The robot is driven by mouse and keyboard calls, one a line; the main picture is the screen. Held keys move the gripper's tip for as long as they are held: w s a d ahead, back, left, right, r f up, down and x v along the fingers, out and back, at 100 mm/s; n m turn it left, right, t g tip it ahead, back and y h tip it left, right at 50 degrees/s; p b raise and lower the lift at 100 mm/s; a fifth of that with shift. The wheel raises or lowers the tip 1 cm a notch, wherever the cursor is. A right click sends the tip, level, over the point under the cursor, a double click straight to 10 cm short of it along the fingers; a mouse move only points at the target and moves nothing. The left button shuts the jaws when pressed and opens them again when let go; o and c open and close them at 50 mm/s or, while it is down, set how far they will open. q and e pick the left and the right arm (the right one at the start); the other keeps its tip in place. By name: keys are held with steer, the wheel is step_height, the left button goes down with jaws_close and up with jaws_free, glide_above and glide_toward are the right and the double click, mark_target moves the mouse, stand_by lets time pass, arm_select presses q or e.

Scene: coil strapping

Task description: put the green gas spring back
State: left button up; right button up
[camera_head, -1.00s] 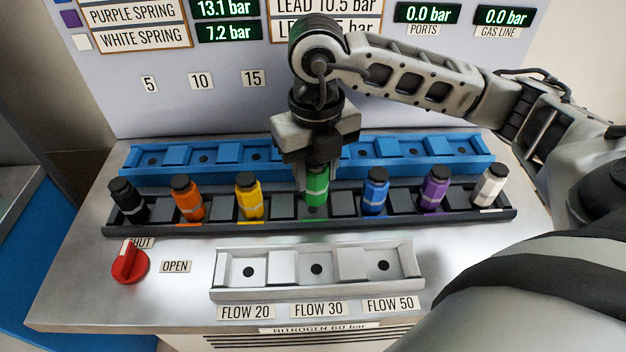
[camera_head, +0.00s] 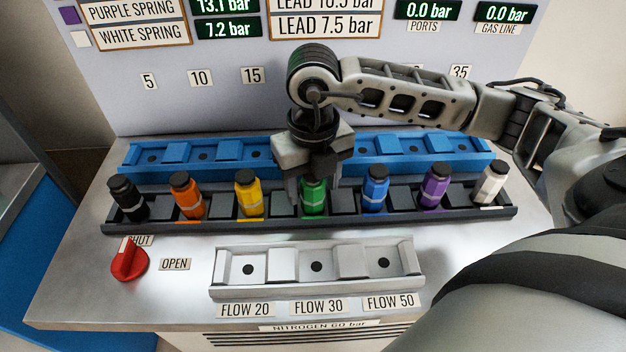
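The green gas spring (camera_head: 314,196) stands upright in the middle seat of the black rack (camera_head: 160,222), in line with the other springs. Its top is hidden by my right gripper. My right gripper (camera_head: 313,192) points down over it, with its fingers on either side of the spring and looking spread a little apart from it. My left gripper is not in view.
Black, orange and yellow springs (camera_head: 249,195) stand to the left; blue, purple and white springs (camera_head: 376,190) to the right. An empty blue rack (camera_head: 430,160) lies behind. An empty three-seat grey rack (camera_head: 317,293) lies in front. A red knob (camera_head: 128,262) is front left.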

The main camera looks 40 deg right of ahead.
steer(key=shift+r, duration=0.1)
step_height(320, 180, up, 12)
steer(key=shift+p, duration=0.4)
steer(key=shift+r, duration=0.1)
stand_by(0.4)
